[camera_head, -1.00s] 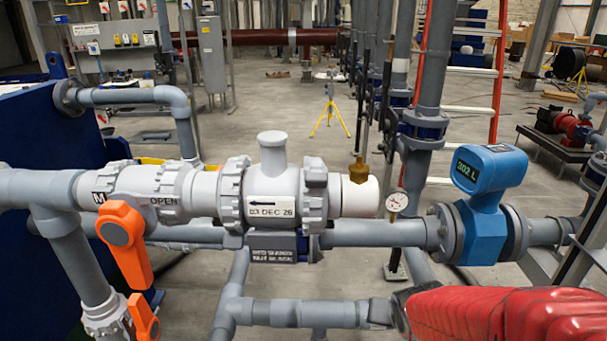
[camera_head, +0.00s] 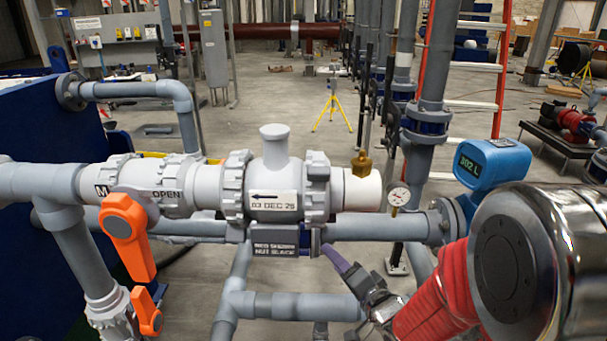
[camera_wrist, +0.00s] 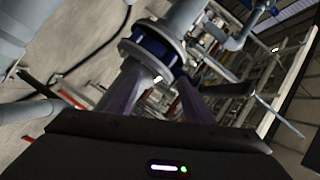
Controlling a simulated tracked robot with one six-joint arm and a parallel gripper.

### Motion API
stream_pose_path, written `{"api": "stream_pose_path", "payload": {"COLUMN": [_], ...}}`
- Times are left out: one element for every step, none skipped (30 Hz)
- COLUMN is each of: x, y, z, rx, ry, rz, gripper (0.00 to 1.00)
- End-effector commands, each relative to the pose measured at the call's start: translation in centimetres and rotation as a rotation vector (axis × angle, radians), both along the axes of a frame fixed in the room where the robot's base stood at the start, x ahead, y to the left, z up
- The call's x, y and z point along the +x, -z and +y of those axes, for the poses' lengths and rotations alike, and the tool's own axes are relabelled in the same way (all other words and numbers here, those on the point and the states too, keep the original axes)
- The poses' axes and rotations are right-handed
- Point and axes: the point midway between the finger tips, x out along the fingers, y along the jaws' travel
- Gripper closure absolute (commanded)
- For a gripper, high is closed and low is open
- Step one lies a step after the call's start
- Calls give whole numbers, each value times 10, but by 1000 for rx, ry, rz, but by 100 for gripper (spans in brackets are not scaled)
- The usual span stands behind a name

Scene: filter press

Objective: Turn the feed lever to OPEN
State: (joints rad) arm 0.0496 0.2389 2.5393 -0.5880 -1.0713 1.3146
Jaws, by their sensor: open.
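The feed lever, an orange handle (camera_head: 128,235), is on the grey valve at the left of the head view. It hangs down, tilted to the lower right, and the word OPEN is printed on the pipe to its upper right. A second, smaller orange handle (camera_head: 147,311) is below it on the vertical pipe. My gripper (camera_head: 335,258) is at the lower middle, under the valve body and well to the right of the lever. Its purple fingers also show in the wrist view (camera_wrist: 160,95), spread apart with nothing held between them. The lever is not recognisable in the wrist view.
A grey valve body with a date label (camera_head: 273,200) and a hanging tag (camera_head: 273,243) is close above my gripper. A small gauge (camera_head: 398,196) and a blue meter (camera_head: 487,165) stand to the right. A lower grey pipe (camera_head: 290,305) runs beneath.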

Motion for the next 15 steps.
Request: {"api": "stream_pose_path", "payload": {"x": [-1,-2,-4,-6,-8,-11,-13,-16,-19,-22,-24,-26,-27,-27,-28], "y": [-11,-18,-29,-38,-47,-58,-66,-74,-83,-90,-96,-102,-105,-107,-108], "z": [7,10,15,19,22,26,28,31,33,34,35,36,36,36,36], "rx": [65,106,164,207,250,308,349,392,444,481,516,556,580,598,613], "ry": [-18,-29,-45,-60,-74,-93,-109,-124,-144,-157,-169,-180,-185,-189,-190], "rz": [-23,-37,-57,-72,-85,-101,-112,-121,-131,-137,-140,-143,-141,-139,-133], "gripper": [53,53,53,53,53,53,53,53,53,53,53,53,53,53,53]}}
